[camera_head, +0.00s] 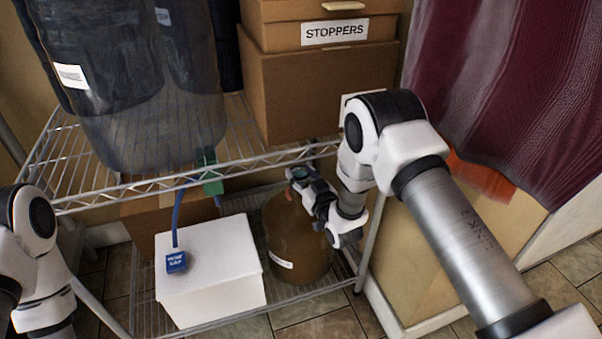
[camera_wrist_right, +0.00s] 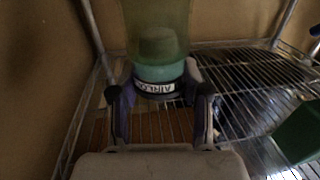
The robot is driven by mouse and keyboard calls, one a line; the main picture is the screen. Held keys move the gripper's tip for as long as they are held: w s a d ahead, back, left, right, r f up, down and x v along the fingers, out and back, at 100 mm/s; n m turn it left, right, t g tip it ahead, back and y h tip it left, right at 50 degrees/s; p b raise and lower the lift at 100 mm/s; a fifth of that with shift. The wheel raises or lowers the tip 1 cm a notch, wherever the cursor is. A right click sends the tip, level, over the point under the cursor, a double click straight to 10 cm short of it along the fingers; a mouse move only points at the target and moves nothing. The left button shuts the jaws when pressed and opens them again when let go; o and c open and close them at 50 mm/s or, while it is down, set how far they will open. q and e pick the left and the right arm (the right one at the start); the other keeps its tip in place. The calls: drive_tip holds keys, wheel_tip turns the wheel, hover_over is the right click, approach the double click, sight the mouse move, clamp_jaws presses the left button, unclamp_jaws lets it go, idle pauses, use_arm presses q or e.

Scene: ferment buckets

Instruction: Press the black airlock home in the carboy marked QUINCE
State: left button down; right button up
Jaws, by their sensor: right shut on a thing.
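A brown carboy (camera_head: 296,240) stands on the lower wire shelf; its white label is too small to read. My right gripper (camera_head: 308,188) is at its top, covering most of the neck. In the right wrist view the right gripper (camera_wrist_right: 160,100) is shut on the airlock (camera_wrist_right: 158,72), a greenish see-through cylinder with a dark band and a white label reading roughly "AIRLO". A teal part of the airlock (camera_head: 299,173) shows in the head view. I cannot tell whether its lower end is in the neck. My left gripper is out of view; only its arm shows at the left.
A white box (camera_head: 210,268) sits left of the carboy, with a blue tag (camera_head: 176,262) on a strap over it. The upper wire shelf (camera_head: 250,155) carries dark vessels (camera_head: 140,85) and a STOPPERS box (camera_head: 325,95). A shelf post (camera_head: 371,240) stands right of the carboy.

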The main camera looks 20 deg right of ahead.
drive_tip(key=shift+f, duration=0.1)
idle(0.3)
drive_tip(key=o, duration=1.3)
drive_tip(key=s, duration=0.4)
drive_tip(key=s+d, duration=0.1)
drive_tip(key=s, duration=0.3)
drive_tip(key=s+d, duration=0.1)
drive_tip(key=s, duration=0.3)
drive_tip(key=s+d+f+m+g+h, duration=0.1)
drive_tip(key=s+f+g+h, duration=0.1)
drive_tip(key=s+f+g, duration=1.15)
drive_tip(key=s+d+f+m+g+h, duration=0.1)
drive_tip(key=s+f+g, duration=0.15)
drive_tip(key=s, duration=0.75)
drive_tip(key=s+d+f+g, duration=0.15)
drive_tip(key=s+f, duration=0.25)
drive_tip(key=s, duration=0.5)
drive_tip(key=r+p, duration=2)
drive_tip(key=p, duration=0.1)
drive_tip(key=a+r+p, duration=0.1)
drive_tip(key=r+p, duration=0.9)
drive_tip(key=shift+w+r, duration=0.2)
drive_tip(key=shift+r, duration=0.2)
